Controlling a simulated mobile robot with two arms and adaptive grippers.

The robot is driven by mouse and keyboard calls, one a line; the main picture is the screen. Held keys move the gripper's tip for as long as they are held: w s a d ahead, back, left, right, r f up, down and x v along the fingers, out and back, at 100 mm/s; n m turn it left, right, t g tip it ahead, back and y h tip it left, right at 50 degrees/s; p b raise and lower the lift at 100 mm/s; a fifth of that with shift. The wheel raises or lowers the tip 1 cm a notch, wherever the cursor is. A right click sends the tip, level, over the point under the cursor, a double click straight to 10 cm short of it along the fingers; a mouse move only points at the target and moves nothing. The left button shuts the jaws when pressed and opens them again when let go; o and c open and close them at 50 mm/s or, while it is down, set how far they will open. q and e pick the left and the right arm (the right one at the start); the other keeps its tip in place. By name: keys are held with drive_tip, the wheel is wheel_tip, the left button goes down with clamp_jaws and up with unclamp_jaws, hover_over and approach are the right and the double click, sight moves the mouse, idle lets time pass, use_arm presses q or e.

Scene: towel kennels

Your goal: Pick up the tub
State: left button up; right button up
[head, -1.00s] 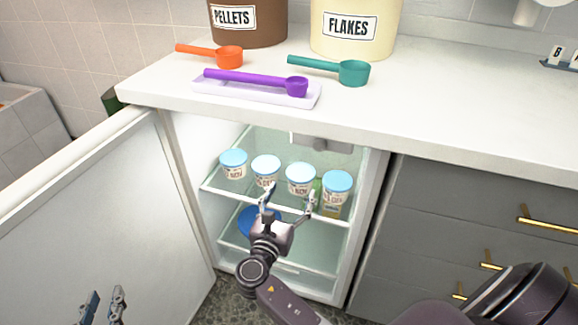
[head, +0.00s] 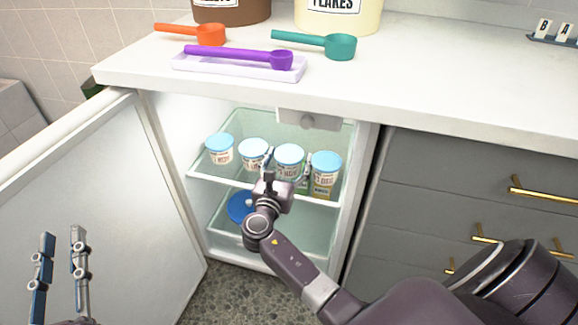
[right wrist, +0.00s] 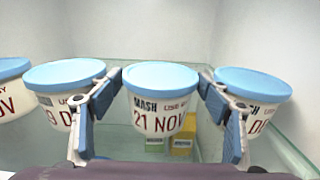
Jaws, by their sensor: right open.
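Several white tubs with light blue lids stand in a row on the upper shelf of the open fridge. The tub between my right gripper's fingers (head: 289,154) is labelled "MASH" and "21 NOV" in the right wrist view (right wrist: 160,98). My right gripper (head: 288,165) is open, one finger on each side of that tub; its fingers also show in the right wrist view (right wrist: 160,133). I cannot tell whether they touch it. A tub dated "9 D..." (right wrist: 62,78) is left of it, and another tub (head: 325,163) is right. My left gripper (head: 62,240) is open and empty before the fridge door.
The fridge door (head: 105,180) stands open on the left. A blue round object (head: 240,205) is on the lower shelf.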

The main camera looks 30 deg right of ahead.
drive_tip(key=c, duration=1.2)
drive_tip(key=shift+w+r, duration=0.1)
